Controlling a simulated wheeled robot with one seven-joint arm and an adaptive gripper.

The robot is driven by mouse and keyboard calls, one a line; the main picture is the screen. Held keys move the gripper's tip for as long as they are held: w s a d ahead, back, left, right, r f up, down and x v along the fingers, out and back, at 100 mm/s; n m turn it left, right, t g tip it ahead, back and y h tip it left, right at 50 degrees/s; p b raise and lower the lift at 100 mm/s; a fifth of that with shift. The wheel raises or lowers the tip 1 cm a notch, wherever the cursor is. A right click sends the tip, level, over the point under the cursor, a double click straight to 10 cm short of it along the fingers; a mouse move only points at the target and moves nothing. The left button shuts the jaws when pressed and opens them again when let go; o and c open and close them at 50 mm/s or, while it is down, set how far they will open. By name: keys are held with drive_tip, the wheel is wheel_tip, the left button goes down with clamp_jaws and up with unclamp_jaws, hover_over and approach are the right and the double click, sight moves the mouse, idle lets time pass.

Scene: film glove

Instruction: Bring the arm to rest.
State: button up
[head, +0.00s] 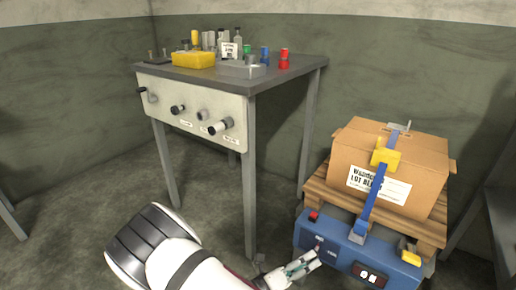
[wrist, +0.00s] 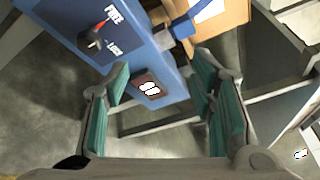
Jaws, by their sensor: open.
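My gripper (head: 293,270) is at the bottom middle of the head view, at the end of my white arm, close to the left front of a blue box. In the wrist view my gripper (wrist: 168,100) is open, its two green-padded fingers wide apart with nothing held between them. The blue box (wrist: 140,45) lies beyond the fingers, with a lever by printed words and a small dark panel with white marks. In the head view the blue box (head: 335,243) has a red button and a yellow part on top. I cannot tell whether the gripper touches it.
A cardboard box (head: 425,160), strapped in blue with a yellow buckle, sits on a wooden pallet (head: 318,188) behind the blue box. A grey table (head: 150,72) at upper left carries a yellow block (head: 193,60) and several small items. Floor between table and arm is open.

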drive_tip(key=s+d+r+m+g+y, duration=0.2)
drive_tip(key=s+d+r+m+g, duration=0.15)
drive_tip(key=r+m, duration=0.45)
drive_tip(key=s+d+r+m+g+y, duration=0.2)
drive_tip(key=s+r+m+g, duration=0.3)
drive_tip(key=r+m, duration=0.3)
drive_tip(key=s+d+r+m+g+y, duration=0.1)
drive_tip(key=s+d+r+m+g, duration=0.25)
drive_tip(key=r+m, duration=0.45)
drive_tip(key=s+a+r+m+t+y, duration=0.1)
drive_tip(key=s+a+r+m+y, duration=0.1)
drive_tip(key=s+r+m+y, duration=0.6)
drive_tip(key=s+a+r+m+t+y, duration=0.15)
drive_tip(key=s+m, duration=0.35)
drive_tip(key=s, duration=0.7)
wheel_tip(320, 180, up, 34)
drive_tip(key=t+p, duration=0.4)
drive_tip(key=p, duration=2.7)
drive_tip(key=shift+d+r+p, duration=0.15)
drive_tip(key=shift+d+p, duration=0.1)
drive_tip(key=shift+p, duration=0.1)
